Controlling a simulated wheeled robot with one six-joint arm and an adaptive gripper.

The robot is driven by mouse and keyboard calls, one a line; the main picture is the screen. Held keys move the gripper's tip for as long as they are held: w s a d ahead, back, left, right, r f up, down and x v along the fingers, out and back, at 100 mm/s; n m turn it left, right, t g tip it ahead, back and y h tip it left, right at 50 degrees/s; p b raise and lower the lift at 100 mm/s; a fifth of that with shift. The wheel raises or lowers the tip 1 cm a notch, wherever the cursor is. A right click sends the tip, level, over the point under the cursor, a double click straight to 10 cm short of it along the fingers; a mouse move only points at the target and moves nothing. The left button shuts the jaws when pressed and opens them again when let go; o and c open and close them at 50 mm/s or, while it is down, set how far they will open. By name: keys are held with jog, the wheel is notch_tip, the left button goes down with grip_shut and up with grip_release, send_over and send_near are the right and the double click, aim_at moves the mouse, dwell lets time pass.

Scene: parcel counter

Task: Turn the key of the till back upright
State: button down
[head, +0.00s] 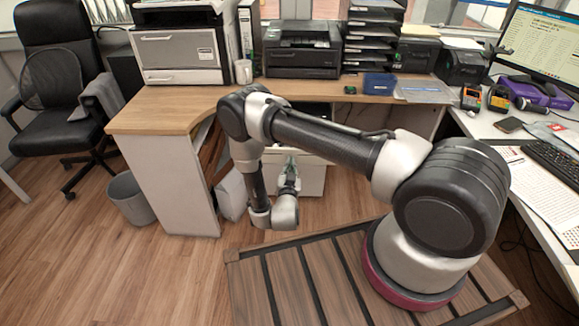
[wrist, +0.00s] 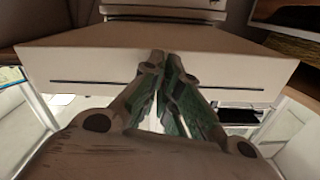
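The till is a pale cream box with a wide flat front; in the head view (head: 312,180) it is under the wooden counter, partly covered by my arm. In the wrist view, its front (wrist: 80,65) fills the middle, with a thin dark slit running across it. My gripper (wrist: 164,58) points at the middle of this front, its green-padded fingers drawn together at the tips. In the head view my gripper (head: 289,162) is just before the till. I cannot see the key in either view; the fingers cover the middle of the front, so I cannot tell whether they hold it.
The wooden counter (head: 180,108) carries printers (head: 302,52) and a paper-tray stack (head: 372,35) above the till. A grey bin (head: 130,198) and an office chair (head: 62,85) stand at left. The white desk (head: 535,190) is at right. The wooden floor at lower left is clear.

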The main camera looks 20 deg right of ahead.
jog(key=shift+n, duration=1.1)
jog(key=c, duration=1.7)
grip_release()
jog(key=v, duration=1.2)
